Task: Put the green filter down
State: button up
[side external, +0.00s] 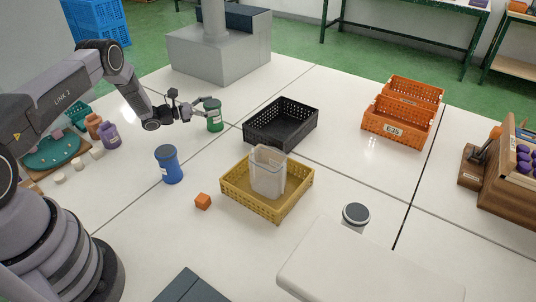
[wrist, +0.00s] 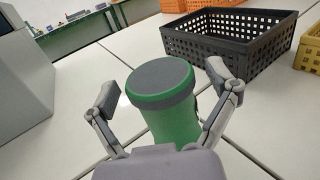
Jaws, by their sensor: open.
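The green filter (side external: 214,119) is a green cylinder with a grey top. It stands upright on the white table, left of the black crate. My gripper (side external: 206,103) is at the filter in the side external view, with its fingers near the filter's upper part. In the wrist view the green filter (wrist: 166,100) stands between the two spread fingers of my gripper (wrist: 162,80). The left finger is clearly apart from it; the right finger is close to its side, and I cannot tell whether it touches. The filter's lower part is hidden behind my gripper's body.
The black crate (side external: 251,133) is just right of the filter. A yellow crate (side external: 236,196) holds a clear container (side external: 268,172). Orange crates (side external: 399,131) are at the right. Bare table lies between them.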

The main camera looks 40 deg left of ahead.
jog(key=shift+r, duration=0.15)
jog(key=v, duration=0.7)
jog(key=s+d+r+m+g+h, duration=0.1)
jog(key=s+d+r+m+g, duration=0.25)
jog(key=d+r+m, duration=0.35)
jog(key=s+d+r+m+g, duration=0.3)
jog(key=d+r+g, duration=0.15)
jog(key=r, duration=0.55)
jog(key=s+d+r+m+g+h, duration=0.1)
jog(key=s+d+r+m+g, duration=0.25)
jog(key=d+r+m, duration=0.35)
jog(key=s+d+r+m+g+y, duration=0.1)
jog(key=s+d+r+m+y, duration=0.2)
jog(key=s, duration=0.5)
jog(key=s+r+m+g+y, duration=0.1)
jog(key=s+r+m+y, duration=0.25)
jog(key=s+r, duration=0.3)
jog(key=s+a+m+t+y, duration=0.3)
jog(key=s+m+t+y, duration=0.1)
jog(key=s, duration=0.9)
jog(key=shift+a+r+m+y, duration=0.2)
jog(key=shift+a+m+y, duration=0.05)
jog(key=shift+m+y, duration=0.55)
